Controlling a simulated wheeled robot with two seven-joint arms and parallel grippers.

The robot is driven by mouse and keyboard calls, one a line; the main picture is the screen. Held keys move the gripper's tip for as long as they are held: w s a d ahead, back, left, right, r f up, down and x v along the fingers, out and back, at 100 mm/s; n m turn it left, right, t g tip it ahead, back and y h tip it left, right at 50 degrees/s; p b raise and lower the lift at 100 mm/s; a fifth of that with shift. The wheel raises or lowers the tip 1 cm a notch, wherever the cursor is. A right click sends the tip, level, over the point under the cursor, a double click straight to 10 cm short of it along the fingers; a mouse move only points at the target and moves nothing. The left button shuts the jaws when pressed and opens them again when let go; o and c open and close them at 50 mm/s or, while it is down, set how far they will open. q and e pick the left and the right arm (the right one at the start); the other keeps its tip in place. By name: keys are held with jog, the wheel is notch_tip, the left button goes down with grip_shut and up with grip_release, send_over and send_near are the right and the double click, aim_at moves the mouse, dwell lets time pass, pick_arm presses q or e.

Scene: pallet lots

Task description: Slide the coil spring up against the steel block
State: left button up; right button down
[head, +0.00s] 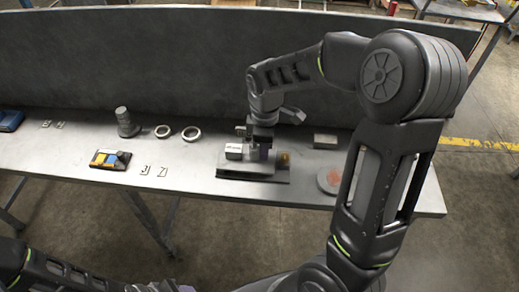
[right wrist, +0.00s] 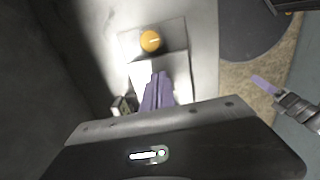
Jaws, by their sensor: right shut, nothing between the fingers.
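My right gripper (head: 256,155) is shut and empty, pointing down over a grey plate (head: 255,178) on the bench. A small orange-gold round piece, perhaps the coil spring (head: 284,158), stands on the plate to the right of the fingers, apart from them. It also shows in the right wrist view (right wrist: 150,41), beyond the purple fingertips (right wrist: 158,88). A pale block, perhaps the steel block (head: 234,151), sits just left of the fingers; I cannot tell whether they touch. My left gripper (right wrist: 265,84) shows at the right of the wrist view, its opening unclear.
A grey block (head: 325,141) lies behind and right of the plate, and a round disc (head: 330,181) to its right. Two rings (head: 191,134), a stepped cylinder (head: 126,122) and a coloured box (head: 110,159) lie to the left. A dark panel (head: 150,60) closes the back.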

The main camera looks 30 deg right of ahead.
jog(key=shift+w+a, duration=0.4)
jog(key=shift+a, duration=0.1)
dwell(0.6)
jog(key=shift+s+d, duration=0.1)
jog(key=shift+d, duration=0.05)
jog(key=shift+s+d, duration=0.25)
jog(key=shift+d, duration=0.1)
dwell(0.4)
notch_tip(320, 180, up, 3)
jog(key=p, duration=0.2)
jog(key=shift+r+p, duration=0.1)
jog(key=shift+p, duration=0.25)
notch_tip(320, 180, up, 5)
jog(key=p, duration=0.3)
jog(key=shift+p, duration=0.35)
